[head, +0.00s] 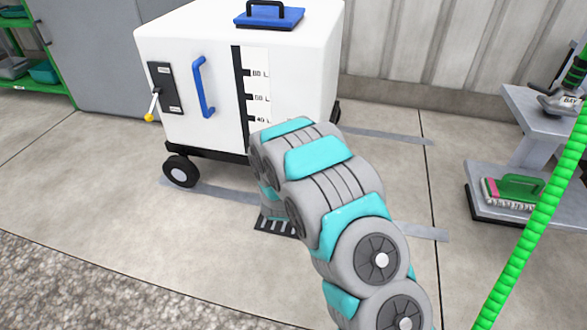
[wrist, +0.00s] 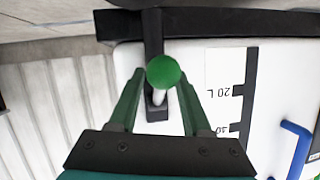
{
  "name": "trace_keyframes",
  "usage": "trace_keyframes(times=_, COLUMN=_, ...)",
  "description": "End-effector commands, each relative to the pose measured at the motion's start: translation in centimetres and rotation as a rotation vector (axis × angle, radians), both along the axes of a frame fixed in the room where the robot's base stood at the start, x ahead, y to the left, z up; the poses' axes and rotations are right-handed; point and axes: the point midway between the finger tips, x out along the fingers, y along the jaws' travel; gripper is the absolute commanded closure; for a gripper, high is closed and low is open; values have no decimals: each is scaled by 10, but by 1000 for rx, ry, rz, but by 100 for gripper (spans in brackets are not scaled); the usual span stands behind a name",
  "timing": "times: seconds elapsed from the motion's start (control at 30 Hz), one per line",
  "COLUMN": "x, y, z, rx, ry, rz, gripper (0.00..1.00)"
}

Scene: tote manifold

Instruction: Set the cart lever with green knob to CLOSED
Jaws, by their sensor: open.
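The green knob (wrist: 165,72) is a round ball on a short pale shaft, coming out of a black slotted mount (wrist: 157,110) low on the white cart (wrist: 222,125). My gripper (wrist: 161,78) is open, with one dark green finger on each side of the knob. A gap shows on both sides, and depth is hard to judge. In the head view, my arm hides the green-knobbed lever and my gripper. The white cart (head: 190,45) also shows there. No OPEN or CLOSED marking is readable near the green knob.
A lever with a yellow knob (head: 150,117), a blue handle (head: 203,87) and a level scale (head: 258,90) are on the cart front. A grey stepped stand (head: 545,120) with a brush (head: 515,192) stands to the right. Floor in front of the cart is clear.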

Motion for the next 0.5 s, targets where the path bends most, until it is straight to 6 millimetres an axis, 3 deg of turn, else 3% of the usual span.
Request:
trace_keyframes(times=0.17, x=-5, y=1, z=3, rx=0, ry=-1, rz=1, gripper=52)
trace_keyframes(times=0.5, x=-52, y=8, z=18, rx=0, ry=2, rz=2, gripper=52)
